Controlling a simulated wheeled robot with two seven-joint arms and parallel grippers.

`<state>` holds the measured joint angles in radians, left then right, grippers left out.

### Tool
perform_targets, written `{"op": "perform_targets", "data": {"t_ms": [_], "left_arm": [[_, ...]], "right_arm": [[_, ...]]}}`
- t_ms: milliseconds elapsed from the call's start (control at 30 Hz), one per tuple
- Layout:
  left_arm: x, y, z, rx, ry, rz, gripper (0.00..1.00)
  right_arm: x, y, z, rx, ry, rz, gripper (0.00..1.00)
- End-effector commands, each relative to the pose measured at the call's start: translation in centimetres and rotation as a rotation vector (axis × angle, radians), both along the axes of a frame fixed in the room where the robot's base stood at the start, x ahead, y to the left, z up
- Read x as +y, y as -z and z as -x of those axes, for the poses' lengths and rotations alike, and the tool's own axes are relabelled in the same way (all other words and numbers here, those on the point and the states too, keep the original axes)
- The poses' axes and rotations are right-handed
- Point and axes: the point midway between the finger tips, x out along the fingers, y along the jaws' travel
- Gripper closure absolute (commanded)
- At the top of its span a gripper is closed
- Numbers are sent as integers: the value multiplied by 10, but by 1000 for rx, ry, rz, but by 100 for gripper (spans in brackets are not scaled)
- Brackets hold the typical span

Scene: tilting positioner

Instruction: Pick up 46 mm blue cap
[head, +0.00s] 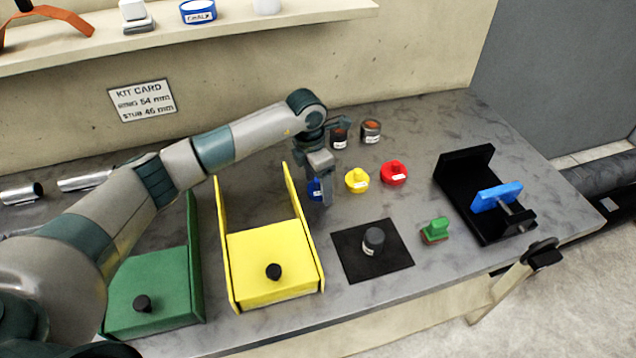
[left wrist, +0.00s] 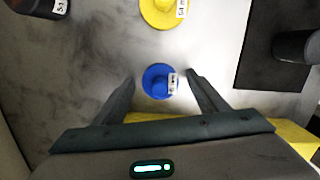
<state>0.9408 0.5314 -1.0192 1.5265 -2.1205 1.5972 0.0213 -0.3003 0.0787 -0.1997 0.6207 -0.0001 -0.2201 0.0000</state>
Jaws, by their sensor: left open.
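The blue cap (head: 315,189) sits on the grey table, partly hidden by my gripper in the head view. In the left wrist view the blue cap (left wrist: 158,81) shows whole, with a round knob and a white label too small to read. My left gripper (head: 322,190) is open over it, pointing down. In the left wrist view the cap lies between and just ahead of the two fingertips (left wrist: 161,82), with a gap on each side. I cannot tell the height of the fingertips above it. My right gripper is not in view.
A yellow cap (head: 357,181) and a red cap (head: 393,174) stand to the right. The yellow tray (head: 305,236) is close in front. A dark cylinder (head: 373,239) stands on a black mat (head: 345,265). Two dark jars (head: 371,131) stand behind.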

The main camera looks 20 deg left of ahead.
Motion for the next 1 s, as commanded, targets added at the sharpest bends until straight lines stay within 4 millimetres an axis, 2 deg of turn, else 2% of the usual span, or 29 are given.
{"op": "perform_targets", "data": {"t_ms": [400,567,600,1000], "left_arm": [[0,0,0,0,0,0,34],[0,0,0,0,0,0,72],[0,0,0,0,0,0,75],[0,-4,-1,-2,0,1,75]], "right_arm": [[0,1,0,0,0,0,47],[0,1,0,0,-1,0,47],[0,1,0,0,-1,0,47],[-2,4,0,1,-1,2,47]]}}
